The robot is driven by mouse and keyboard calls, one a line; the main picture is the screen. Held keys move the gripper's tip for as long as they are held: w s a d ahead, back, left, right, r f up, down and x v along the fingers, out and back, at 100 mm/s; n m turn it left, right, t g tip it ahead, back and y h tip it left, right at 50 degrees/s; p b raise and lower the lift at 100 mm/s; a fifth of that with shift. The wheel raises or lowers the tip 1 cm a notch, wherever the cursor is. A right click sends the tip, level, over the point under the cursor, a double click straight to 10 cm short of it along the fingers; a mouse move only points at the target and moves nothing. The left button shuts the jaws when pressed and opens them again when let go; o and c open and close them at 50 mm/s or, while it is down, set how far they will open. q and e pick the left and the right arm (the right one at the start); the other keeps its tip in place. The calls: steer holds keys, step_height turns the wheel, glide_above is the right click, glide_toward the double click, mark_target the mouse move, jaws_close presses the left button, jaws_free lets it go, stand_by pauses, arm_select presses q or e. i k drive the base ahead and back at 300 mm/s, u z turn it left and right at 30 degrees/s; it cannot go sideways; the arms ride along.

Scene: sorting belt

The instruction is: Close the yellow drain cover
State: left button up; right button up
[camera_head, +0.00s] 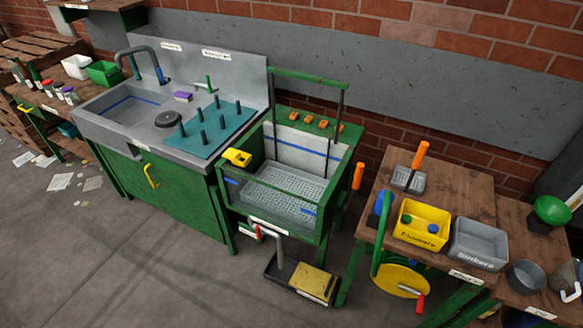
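A yellow plate (313,280), which looks like the drain cover, lies low near the floor below the green-framed wash basin. It sits at the right end of a dark floor drain pan (283,271) and looks roughly flat, with worn patches. The left part of the pan is uncovered, and a grey pipe (277,250) comes down into it. I cannot tell how the plate is hinged. Neither of my grippers is in view.
The wash basin (265,201) with a red-handled valve (257,231) overhangs the pan. A table leg (345,285) and a yellow wheel (400,281) with a red handle stand to the right.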

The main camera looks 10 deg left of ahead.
mark_target(318, 283)
steer(key=z, duration=0.05)
steer(key=k, duration=0.5)
steer(key=u, duration=0.85)
steer(key=i, duration=0.8)
steer(key=z, duration=0.95)
